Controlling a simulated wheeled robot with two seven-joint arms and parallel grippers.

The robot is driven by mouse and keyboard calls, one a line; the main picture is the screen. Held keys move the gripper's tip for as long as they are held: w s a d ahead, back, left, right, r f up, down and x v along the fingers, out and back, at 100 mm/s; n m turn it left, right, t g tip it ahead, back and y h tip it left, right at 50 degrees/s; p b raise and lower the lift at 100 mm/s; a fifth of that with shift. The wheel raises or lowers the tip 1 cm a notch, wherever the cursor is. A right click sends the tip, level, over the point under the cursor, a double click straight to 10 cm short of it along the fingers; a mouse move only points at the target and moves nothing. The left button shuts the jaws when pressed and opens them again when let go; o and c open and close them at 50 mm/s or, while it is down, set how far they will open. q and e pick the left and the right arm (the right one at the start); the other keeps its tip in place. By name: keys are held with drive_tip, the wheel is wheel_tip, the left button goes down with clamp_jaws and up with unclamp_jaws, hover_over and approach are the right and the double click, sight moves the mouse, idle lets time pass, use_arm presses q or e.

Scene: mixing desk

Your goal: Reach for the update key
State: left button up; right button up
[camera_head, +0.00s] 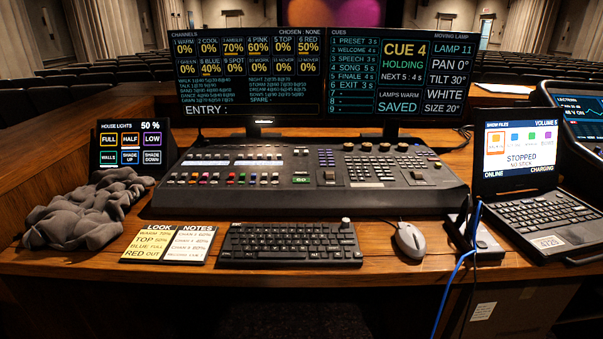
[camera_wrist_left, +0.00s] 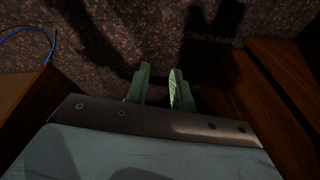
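The lighting console (camera_head: 310,180) stands in the middle of the desk, with rows of small coloured keys, faders and knobs. The update key is somewhere among small keys whose labels are too small to read, so I cannot tell which it is. My left gripper (camera_wrist_left: 160,88) shows only in the left wrist view. Its two green fingers stand apart with nothing between them, over a dark speckled floor and away from the console. My right gripper is in neither view.
A keyboard (camera_head: 290,244), a mouse (camera_head: 409,240) and note cards (camera_head: 168,243) lie in front of the console. A grey cloth (camera_head: 85,210) lies at left, a laptop (camera_head: 545,215) stands at right. Two monitors (camera_head: 250,70) stand behind. A blue cable (camera_head: 455,275) hangs over the front edge.

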use_arm(q)
clamp_jaws()
idle(1.4)
